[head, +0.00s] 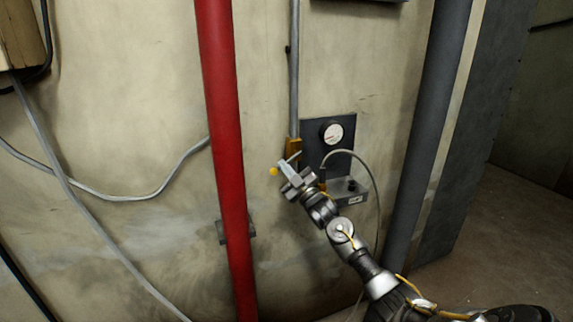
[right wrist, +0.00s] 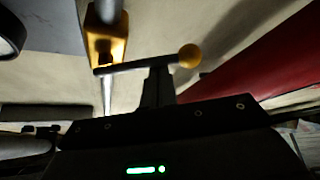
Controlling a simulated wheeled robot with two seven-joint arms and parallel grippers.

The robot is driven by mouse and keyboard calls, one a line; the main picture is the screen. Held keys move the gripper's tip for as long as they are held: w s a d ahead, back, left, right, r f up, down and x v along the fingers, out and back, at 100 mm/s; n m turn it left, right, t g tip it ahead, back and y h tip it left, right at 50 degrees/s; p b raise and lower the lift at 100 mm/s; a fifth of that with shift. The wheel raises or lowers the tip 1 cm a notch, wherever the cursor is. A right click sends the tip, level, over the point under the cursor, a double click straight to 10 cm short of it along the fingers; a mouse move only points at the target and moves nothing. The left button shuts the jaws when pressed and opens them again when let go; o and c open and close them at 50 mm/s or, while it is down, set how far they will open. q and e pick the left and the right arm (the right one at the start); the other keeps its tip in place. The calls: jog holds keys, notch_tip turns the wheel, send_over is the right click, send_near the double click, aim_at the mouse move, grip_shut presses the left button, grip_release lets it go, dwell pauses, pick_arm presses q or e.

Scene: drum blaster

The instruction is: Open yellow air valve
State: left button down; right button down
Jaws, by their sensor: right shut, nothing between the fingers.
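The yellow air valve (head: 293,146) sits on a grey vertical pipe against the wall. In the right wrist view the valve's yellow body (right wrist: 112,48) is at the upper left. Its dark lever (right wrist: 130,67) runs across to the right and ends in a yellow ball knob (right wrist: 189,56). The knob (head: 273,171) also shows in the head view, just left of my right gripper (head: 283,166). The right gripper's shut fingers (right wrist: 158,75) are at the lever, between body and knob. Nothing is between them; I cannot tell whether they touch the lever. My left gripper is not in view.
A thick red pipe (head: 222,130) stands left of the valve and a dark grey pipe (head: 428,130) to the right. A round gauge (head: 332,132) on a dark plate and a small grey box (head: 346,190) with a hose are close beside my right gripper.

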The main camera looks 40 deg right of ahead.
jog(key=s+d+f+n+g+y+b, duration=0.1)
jog(key=d+f+n+g+y+b, duration=0.2)
jog(key=n, duration=0.9)
jog(key=shift+s+d+f+g+b, duration=0.15)
jog(key=shift+d+f+g+b, duration=0.1)
jog(key=shift+d+g+b, duration=0.8)
jog(key=shift+y, duration=0.3)
jog(key=a+p, duration=0.2)
jog(key=a, duration=0.2)
jog(key=b+v, duration=0.4)
jog(key=v, duration=0.5)
jog(key=shift+s+r, duration=0.25)
jog(key=shift+s, duration=0.15)
